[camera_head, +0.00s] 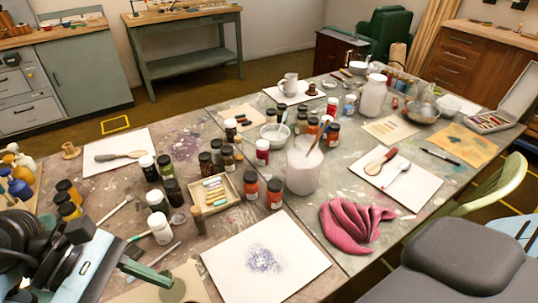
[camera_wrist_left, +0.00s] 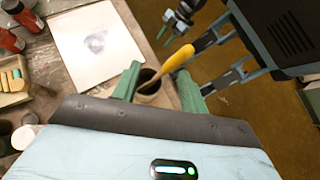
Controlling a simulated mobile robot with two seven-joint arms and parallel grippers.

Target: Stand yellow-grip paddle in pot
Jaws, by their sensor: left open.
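The yellow-grip paddle (camera_wrist_left: 180,58) shows in the left wrist view. Its yellow grip sticks up at a tilt and its lower end reaches into the mouth of a small brown pot (camera_wrist_left: 146,91). My left gripper (camera_wrist_left: 158,84) is open, its green fingers apart on either side of the pot and paddle. Whether a finger touches either cannot be told. In the head view my left gripper (camera_head: 148,271) is at the bottom left, and I cannot make out the paddle there. My right gripper (camera_wrist_left: 167,33) seems to be the small one at the top of the wrist view; its jaws are unclear.
A speckled white sheet (camera_head: 265,258) lies right of my left gripper. Paint jars, a tray of pastels (camera_head: 215,192) and a white jar (camera_head: 160,228) stand behind it. A pink cloth (camera_head: 355,224) lies further right. The table edge runs along the front.

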